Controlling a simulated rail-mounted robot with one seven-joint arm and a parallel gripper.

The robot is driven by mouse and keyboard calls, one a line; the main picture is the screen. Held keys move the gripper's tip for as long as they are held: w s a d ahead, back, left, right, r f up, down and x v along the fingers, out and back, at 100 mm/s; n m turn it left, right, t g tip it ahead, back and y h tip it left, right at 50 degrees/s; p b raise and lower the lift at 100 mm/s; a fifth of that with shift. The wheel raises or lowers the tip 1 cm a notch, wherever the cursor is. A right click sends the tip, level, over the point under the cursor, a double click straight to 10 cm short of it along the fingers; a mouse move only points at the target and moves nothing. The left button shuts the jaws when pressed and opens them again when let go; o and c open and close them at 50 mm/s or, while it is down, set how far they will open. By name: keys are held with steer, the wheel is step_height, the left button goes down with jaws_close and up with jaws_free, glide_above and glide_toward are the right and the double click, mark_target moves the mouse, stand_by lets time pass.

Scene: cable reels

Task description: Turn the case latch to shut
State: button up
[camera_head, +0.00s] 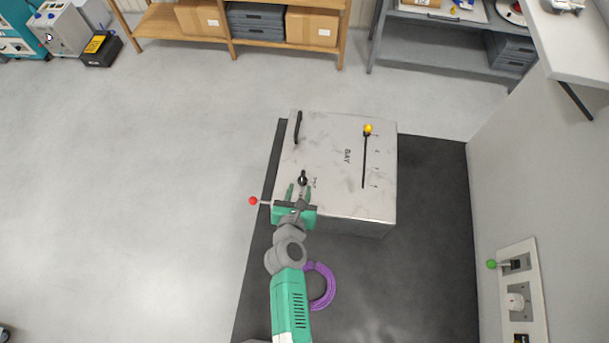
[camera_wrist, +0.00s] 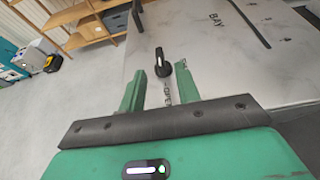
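The case (camera_head: 330,150) is a pale marbled box marked BAY, standing on a dark mat. The case latch (camera_head: 303,178) is a small black knob on its top face, near the left edge. In the wrist view the latch (camera_wrist: 162,63) lies just beyond the fingertips, roughly centred between them, with its narrow end pointing away from me. Small marks on the case beside the latch are too small to read fully. My gripper (camera_head: 297,189) is open, its two green fingers apart. It also shows in the wrist view (camera_wrist: 157,82), with nothing visible between the fingers.
A black handle (camera_head: 298,127) and a slot with a yellow-knobbed lever (camera_head: 367,130) are on the case top. A red-tipped lever (camera_head: 254,201) sticks out left. A purple cable coil (camera_head: 321,287) lies on the mat (camera_head: 430,220). A wall panel (camera_head: 520,290) stands right.

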mark_target(302, 178)
steer(key=b+x, duration=0.2)
steer(key=x, duration=0.4)
steer(key=shift+w+d, duration=0.1)
steer(key=shift+w, duration=0.25)
jaws_close()
